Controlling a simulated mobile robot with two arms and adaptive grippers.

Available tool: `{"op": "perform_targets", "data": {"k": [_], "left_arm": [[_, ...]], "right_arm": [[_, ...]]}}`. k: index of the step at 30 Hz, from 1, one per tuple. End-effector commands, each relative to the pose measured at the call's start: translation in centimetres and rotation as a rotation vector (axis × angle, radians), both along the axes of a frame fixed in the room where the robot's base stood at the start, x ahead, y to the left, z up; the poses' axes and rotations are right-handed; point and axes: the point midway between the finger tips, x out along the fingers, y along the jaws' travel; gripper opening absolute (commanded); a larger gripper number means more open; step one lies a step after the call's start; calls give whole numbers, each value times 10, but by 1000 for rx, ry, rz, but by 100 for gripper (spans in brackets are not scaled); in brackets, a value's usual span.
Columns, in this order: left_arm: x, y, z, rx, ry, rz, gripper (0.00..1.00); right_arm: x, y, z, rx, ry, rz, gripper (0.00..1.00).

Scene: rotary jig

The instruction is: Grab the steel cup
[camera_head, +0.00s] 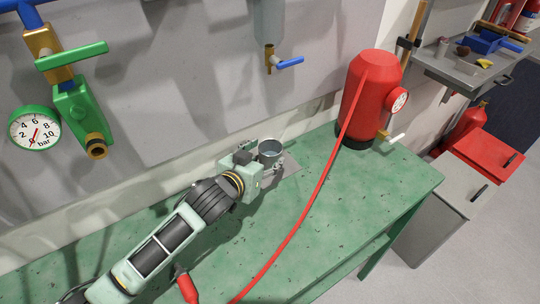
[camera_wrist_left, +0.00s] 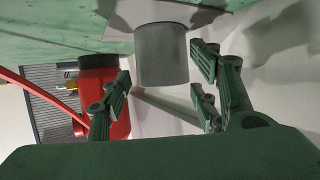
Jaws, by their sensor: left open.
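The steel cup (camera_head: 270,150) stands upright on a grey plate (camera_head: 290,165) on the green workbench (camera_head: 300,215), with something bluish inside. My left gripper (camera_head: 268,170) is right beside the cup. In the left wrist view the cup (camera_wrist_left: 162,55) shows between and beyond the open fingers of my left gripper (camera_wrist_left: 160,95). The picture does not show clear contact between the fingers and the cup. My right gripper is not in view.
A red tank (camera_head: 368,95) with a gauge stands at the back right of the bench. A red hose (camera_head: 310,195) runs from it across the bench. A tap with a blue handle (camera_head: 288,62) hangs above the cup. A green valve (camera_head: 80,110) is on the wall at left.

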Motion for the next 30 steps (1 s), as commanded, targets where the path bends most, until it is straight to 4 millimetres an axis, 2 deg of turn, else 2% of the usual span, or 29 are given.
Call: {"op": "perform_targets", "data": {"k": [4, 9, 17, 24, 30], "left_arm": [[19, -8, -7, 0, 0, 0, 56], [30, -14, -13, 0, 1, 0, 56], [31, -15, -14, 0, 0, -1, 55], [31, -14, -14, 0, 0, 0, 34], [31, -14, -14, -1, -1, -1, 19]], "right_arm": [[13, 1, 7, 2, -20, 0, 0], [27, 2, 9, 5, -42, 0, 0], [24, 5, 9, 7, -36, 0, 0], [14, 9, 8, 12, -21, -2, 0], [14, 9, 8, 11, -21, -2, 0]]}}
